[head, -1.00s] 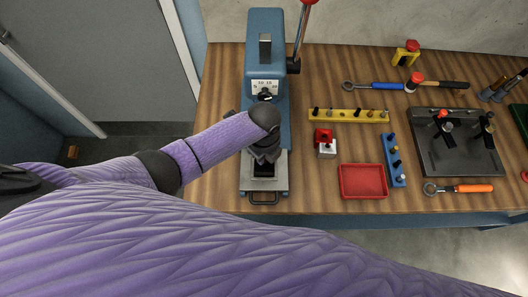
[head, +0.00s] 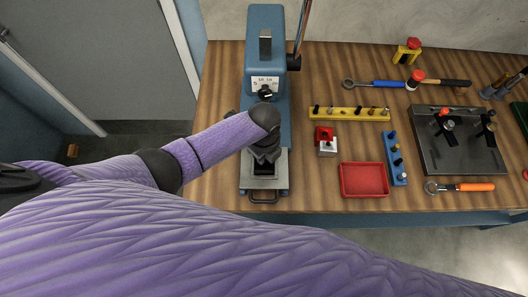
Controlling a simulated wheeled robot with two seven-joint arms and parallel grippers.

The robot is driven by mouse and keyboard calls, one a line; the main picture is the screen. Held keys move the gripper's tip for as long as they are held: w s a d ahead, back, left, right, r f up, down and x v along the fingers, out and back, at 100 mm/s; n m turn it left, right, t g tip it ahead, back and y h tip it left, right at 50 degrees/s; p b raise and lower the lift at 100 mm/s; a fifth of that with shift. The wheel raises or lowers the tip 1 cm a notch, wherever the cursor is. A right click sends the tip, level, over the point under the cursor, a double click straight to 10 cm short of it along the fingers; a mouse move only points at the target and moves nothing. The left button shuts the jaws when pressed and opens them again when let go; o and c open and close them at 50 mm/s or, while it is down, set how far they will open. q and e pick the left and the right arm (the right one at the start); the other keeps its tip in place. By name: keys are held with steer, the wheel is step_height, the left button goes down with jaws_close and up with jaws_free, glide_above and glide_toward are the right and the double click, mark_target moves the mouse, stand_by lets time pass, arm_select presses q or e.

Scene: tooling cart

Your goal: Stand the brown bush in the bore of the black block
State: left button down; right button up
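My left gripper (head: 264,156) reaches in from the left and points down over the base plate of the blue press. I see it from above and behind, and its fingers hide each other, so I cannot tell whether it is open or shut. A dark block (head: 264,170), probably the black block, shows partly just below the gripper on the pale plate. Its bore is hidden. I cannot pick out the brown bush for sure; a brownish peg (head: 373,111) stands in the yellow rack (head: 346,115). My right gripper is not in view.
The blue press (head: 265,50) rises behind my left gripper, with its lever (head: 302,35) at its right side. A red tray (head: 364,180), a red-and-white block (head: 326,142), a blue rack (head: 396,160) and a black plate (head: 455,150) with clamps lie to the right. Bare wood lies between them.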

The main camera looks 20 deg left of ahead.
arm_select(q)
steer(key=shift+f, duration=0.15)
stand_by(0.6)
steer(key=shift+c, duration=0.7)
jaws_free()
step_height(320, 180, up, 6)
steer(key=p, duration=0.6)
